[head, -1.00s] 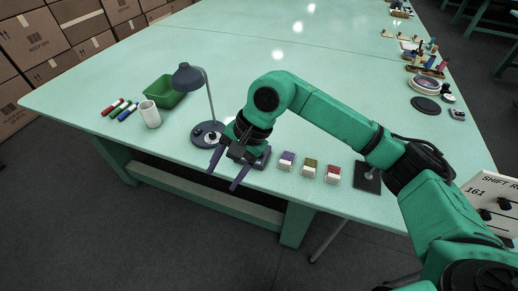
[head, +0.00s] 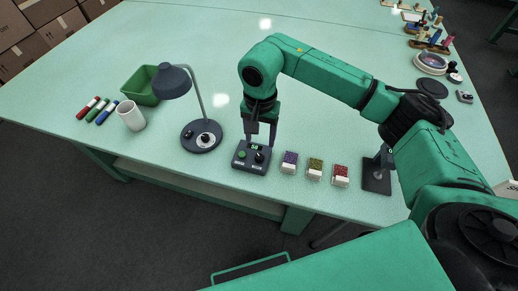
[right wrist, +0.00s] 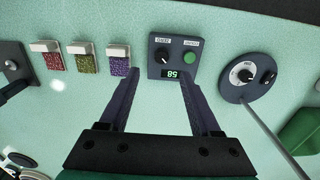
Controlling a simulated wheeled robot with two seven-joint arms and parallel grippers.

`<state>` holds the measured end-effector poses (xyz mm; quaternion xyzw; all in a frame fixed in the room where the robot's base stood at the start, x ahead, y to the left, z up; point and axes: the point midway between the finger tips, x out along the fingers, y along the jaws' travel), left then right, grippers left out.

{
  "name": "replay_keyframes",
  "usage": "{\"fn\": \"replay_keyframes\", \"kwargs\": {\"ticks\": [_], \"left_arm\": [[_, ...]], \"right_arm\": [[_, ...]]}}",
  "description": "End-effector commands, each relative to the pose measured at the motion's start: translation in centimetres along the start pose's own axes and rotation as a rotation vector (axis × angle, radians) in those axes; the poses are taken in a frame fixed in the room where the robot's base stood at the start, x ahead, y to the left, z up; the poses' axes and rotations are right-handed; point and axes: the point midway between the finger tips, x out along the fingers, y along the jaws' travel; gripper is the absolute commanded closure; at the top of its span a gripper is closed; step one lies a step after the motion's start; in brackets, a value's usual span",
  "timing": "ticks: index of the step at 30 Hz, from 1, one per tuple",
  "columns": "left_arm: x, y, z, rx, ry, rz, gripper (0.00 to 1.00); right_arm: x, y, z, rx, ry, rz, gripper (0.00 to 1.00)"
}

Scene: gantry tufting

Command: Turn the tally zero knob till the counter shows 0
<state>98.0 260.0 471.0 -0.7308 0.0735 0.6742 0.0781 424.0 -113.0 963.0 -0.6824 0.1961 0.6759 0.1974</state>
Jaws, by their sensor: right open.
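The tally counter is a small dark box (head: 237,164) near the table's front edge, right of the lamp. In the right wrist view its black knob (right wrist: 162,56) with a white pointer mark sits beside a green button (right wrist: 190,58). Its lit green display (right wrist: 182,77) shows two digits, a 5 and an 8, seen upside down, so their order is unsure. My right gripper (head: 262,132) is above the box, pointing down. In the right wrist view the open fingers (right wrist: 159,75) are spread to either side of the knob and display, holding nothing. My left gripper is out of view.
A desk lamp (head: 201,137) with a dial on its base stands just left of the box. Purple (head: 290,158), olive (head: 315,167) and red (head: 340,172) sample blocks sit close on the right. A white cup (head: 131,117) and green bin (head: 139,86) are farther left.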

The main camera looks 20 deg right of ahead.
Motion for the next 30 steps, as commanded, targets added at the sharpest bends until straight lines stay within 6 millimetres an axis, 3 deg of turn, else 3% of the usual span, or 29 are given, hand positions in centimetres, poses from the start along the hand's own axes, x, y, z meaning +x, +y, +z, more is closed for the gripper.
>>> {"fn": "replay_keyframes", "kwargs": {"ticks": [5, 10, 13, 20, 21, 26, 30], "left_arm": [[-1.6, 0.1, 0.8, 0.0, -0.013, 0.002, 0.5], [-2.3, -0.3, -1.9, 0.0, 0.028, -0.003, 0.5], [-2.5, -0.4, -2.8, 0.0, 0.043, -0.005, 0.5], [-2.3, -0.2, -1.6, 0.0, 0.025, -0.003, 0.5], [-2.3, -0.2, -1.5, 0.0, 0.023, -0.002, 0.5], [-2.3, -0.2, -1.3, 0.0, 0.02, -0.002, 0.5], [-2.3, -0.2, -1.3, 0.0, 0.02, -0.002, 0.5]], "right_arm": [[4.5, 0.1, 0.1, 0.002, -0.005, 0.003, 0.36], [8.1, 0.0, 0.1, 0.001, -0.004, 0.001, 0.36], [9.1, 0.0, 0.0, 0.0, -0.001, 0.0, 0.36], [9.5, 0.0, 0.0, 0.0, 0.0, 0.0, 0.36], [9.5, 0.0, 0.0, 0.0, 0.0, 0.0, 0.4], [9.4, 0.0, 0.0, 0.0, 0.0, -0.001, 1.0], [9.4, 0.0, 0.0, 0.001, 0.0, -0.001, 1.0]]}}
